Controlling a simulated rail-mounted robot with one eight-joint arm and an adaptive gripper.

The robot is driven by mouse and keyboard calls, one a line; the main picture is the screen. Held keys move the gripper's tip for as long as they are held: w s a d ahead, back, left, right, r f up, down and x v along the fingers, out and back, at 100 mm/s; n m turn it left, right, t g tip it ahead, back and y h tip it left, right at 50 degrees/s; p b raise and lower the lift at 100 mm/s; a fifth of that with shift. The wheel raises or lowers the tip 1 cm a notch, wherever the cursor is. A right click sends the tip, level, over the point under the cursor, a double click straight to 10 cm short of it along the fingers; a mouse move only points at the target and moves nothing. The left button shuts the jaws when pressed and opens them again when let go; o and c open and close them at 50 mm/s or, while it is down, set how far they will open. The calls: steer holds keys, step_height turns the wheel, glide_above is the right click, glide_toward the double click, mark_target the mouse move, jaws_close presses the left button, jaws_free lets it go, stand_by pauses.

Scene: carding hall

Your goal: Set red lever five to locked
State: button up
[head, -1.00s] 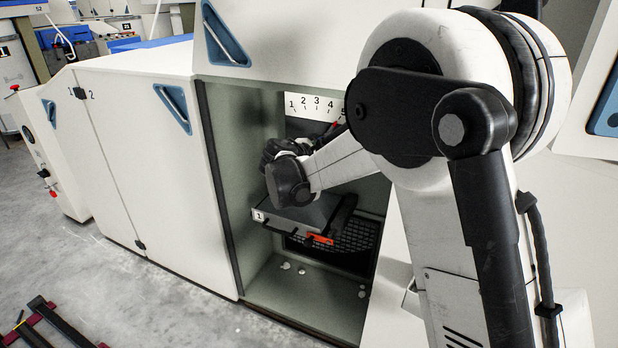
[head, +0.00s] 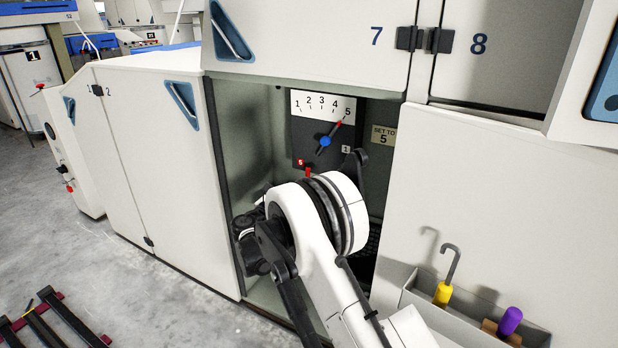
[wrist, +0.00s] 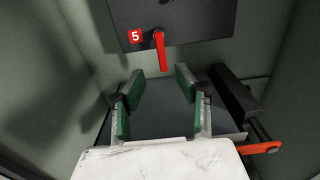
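The red lever five (wrist: 161,52) shows in the wrist view, hanging downward from a pivot at the lower edge of a dark panel, with a red "5" tag (wrist: 136,37) to its left. In the head view, the tag (head: 300,163) and a bit of the lever (head: 308,172) show just above my arm. My gripper (wrist: 160,74) is open, its green-padded fingers spread below the lever's lower end, with nothing between them. I cannot tell the depth between fingertips and lever. In the head view my arm hides the fingers.
A grey box (wrist: 160,115) lies beneath my fingers, with another red-orange handle (wrist: 260,148) at right. Bay walls enclose both sides. A tool bin (head: 420,296) hangs right.

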mark_target(307, 175)
steer(key=b+x, duration=0.3)
steer(key=x, duration=0.8)
steer(key=shift+w+d+f, duration=0.1)
steer(key=shift+w+d, duration=0.05)
steer(key=shift+x, duration=0.75)
jaws_close()
